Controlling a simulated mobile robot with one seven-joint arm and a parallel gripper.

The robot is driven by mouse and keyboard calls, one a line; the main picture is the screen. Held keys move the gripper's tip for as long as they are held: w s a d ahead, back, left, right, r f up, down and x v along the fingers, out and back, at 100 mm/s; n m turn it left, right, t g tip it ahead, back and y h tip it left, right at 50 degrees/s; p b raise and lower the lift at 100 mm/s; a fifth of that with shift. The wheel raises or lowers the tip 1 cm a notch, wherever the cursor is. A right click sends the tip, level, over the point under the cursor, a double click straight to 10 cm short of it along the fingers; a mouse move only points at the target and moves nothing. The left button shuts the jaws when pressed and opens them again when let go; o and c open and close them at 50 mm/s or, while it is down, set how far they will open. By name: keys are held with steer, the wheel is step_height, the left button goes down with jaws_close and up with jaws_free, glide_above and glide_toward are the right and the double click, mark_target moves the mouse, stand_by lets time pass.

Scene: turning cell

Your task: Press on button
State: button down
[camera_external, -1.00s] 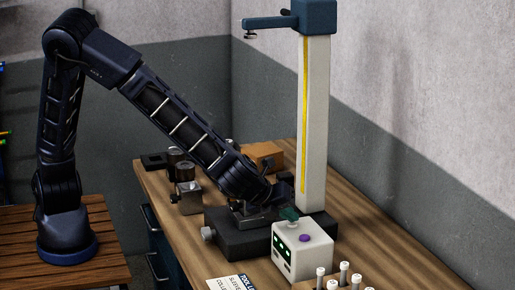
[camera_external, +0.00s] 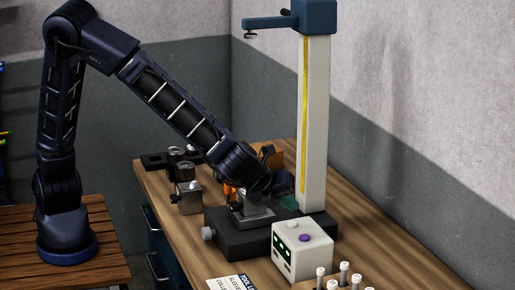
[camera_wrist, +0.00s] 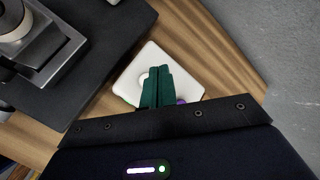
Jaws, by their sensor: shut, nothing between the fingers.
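A white control box (camera_external: 302,250) stands on the bench by the front of a black machine base. Its top carries a pale round button (camera_external: 292,224) and a purple button (camera_external: 305,238). Its front face has green lit displays. In the wrist view the white box (camera_wrist: 180,62) lies behind my gripper, and the purple button (camera_wrist: 181,101) is partly hidden. My gripper (camera_external: 290,203) has dark green fingers that are shut and empty. In the external view they are behind and above the box, apart from the buttons. No label marks which button is on.
The black machine base (camera_external: 240,238) carries a metal fixture and a tall white column (camera_external: 314,130) with an overhead arm (camera_external: 268,21). White-topped pegs (camera_external: 344,272) stand at the front, beside a label card (camera_external: 232,283). The bench right of the column is bare.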

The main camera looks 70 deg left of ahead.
mark_target(288, 224)
step_height(288, 224, up, 4)
steer(key=shift+f, duration=0.15)
stand_by(0.3)
stand_by(0.3)
